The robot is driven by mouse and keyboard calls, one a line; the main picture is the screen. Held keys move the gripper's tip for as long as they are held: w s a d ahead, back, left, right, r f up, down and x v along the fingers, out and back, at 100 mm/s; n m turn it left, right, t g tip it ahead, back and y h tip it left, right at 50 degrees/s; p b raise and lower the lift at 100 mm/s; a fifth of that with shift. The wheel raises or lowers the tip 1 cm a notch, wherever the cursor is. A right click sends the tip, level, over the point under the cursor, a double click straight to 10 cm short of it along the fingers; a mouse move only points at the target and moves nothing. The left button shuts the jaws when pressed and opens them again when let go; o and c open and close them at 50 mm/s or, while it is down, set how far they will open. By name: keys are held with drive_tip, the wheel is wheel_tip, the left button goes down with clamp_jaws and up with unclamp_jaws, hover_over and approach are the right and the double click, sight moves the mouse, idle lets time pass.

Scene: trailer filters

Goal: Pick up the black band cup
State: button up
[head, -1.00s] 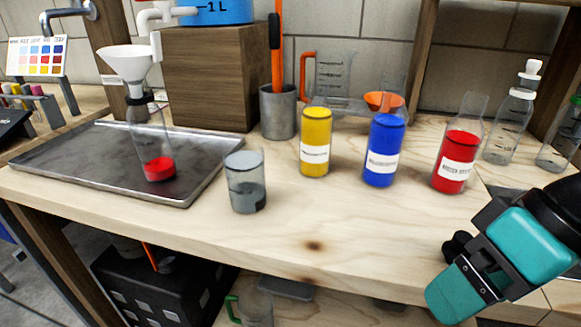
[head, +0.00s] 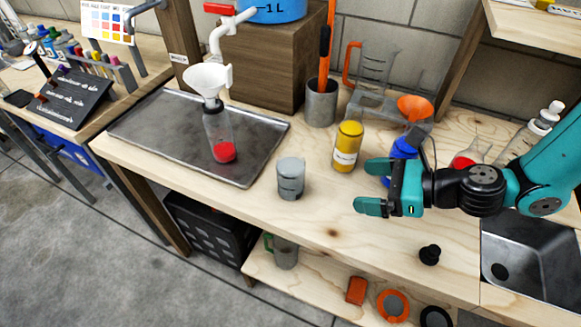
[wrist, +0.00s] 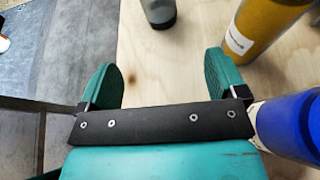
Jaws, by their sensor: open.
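A small translucent grey cup (head: 291,180) stands upright on the wooden counter, right of the metal tray. It has a dark patch low on its side; I cannot make out a clear band. Its lower part shows at the top of the wrist view (wrist: 158,10). My gripper (head: 369,188) is open and empty, to the right of the cup and apart from it. Its fingers point left toward the cup. In the wrist view my gripper (wrist: 160,76) has both teal fingers spread, with bare wood between them and the cup ahead.
A yellow bottle (head: 347,147) stands just behind my gripper. A blue bottle (head: 403,147) is partly hidden by it and close by in the wrist view. The tray (head: 165,125) holds a funnel-topped bottle (head: 219,138). A black stopper (head: 429,255) lies in front. The wood before the cup is clear.

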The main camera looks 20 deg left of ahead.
sight(294, 178)
drive_tip(key=p+x, duration=0.1)
drive_tip(key=x, duration=1)
drive_tip(key=shift+r+p+x, duration=0.2)
drive_tip(key=shift+p+x, duration=0.25)
drive_tip(key=shift+x, duration=0.9)
drive_tip(key=shift+r+p+x, duration=0.15)
drive_tip(key=shift+p+x, duration=0.3)
drive_tip(key=shift+x, duration=0.85)
drive_tip(key=shift+a, duration=0.1)
drive_tip(key=c, duration=1.1)
drive_tip(key=shift+r, duration=0.15)
drive_tip(key=shift+r+b, duration=0.3)
drive_tip(key=shift+r, duration=9.5)
